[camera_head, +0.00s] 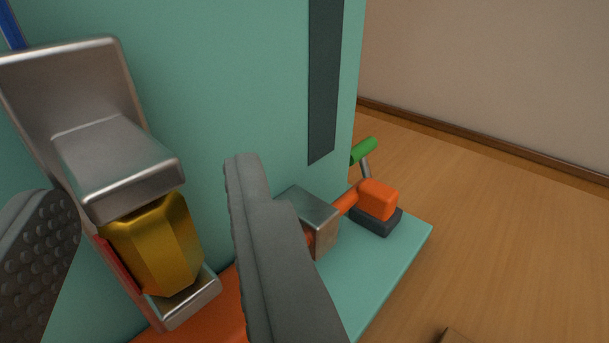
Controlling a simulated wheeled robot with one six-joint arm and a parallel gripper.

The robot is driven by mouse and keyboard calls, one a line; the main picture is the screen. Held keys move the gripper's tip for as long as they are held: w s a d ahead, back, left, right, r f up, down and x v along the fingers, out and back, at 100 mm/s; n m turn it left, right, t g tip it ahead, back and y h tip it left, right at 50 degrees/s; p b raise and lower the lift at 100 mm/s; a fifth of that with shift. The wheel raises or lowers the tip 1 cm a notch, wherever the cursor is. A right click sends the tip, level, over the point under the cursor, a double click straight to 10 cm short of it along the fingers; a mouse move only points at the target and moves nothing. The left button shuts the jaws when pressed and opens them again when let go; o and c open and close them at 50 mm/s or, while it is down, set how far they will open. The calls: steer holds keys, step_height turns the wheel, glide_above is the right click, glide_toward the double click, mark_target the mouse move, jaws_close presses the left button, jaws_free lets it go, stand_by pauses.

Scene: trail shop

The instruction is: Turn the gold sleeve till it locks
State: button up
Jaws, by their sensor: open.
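The gold sleeve (160,245) is a faceted, shiny piece at the lower left. It sits between an upper silver block and a lower silver lip of a metal bracket (118,160). My gripper (150,205) is open. Its left finger, grey with round bumps, is at the left edge, and its right finger rises from the bottom centre. The sleeve shows between the two fingers, with a gap on each side in the picture. I cannot tell whether either finger touches it. A red strip (122,262) shows along the sleeve's left side.
A teal panel (220,80) stands behind, with a dark vertical strip (323,90). On the teal base (385,265) sit a silver block (318,218) and an orange-headed part (378,199). A green-handled lever (364,151) is behind.

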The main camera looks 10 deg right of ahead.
steer(key=shift+w+d+r+n+y, duration=0.1)
steer(key=shift+n+y, duration=0.3)
steer(key=shift+y, duration=0.3)
steer(key=shift+d+n+g+y, duration=0.15)
steer(key=shift+n+g+y, duration=0.35)
steer(key=shift+n+y, duration=0.6)
steer(key=shift+y, duration=0.5)
steer(key=v, duration=1.7)
steer(key=w+d+n+g+y, duration=0.3)
steer(key=d+n+y, duration=0.1)
steer(key=d+y, duration=0.15)
steer(key=shift+g, duration=0.3)
steer(key=x, duration=1.7)
steer(key=shift+w+d+f, duration=0.15)
steer(key=shift+w+f, duration=0.05)
steer(key=shift+c, duration=0.2)
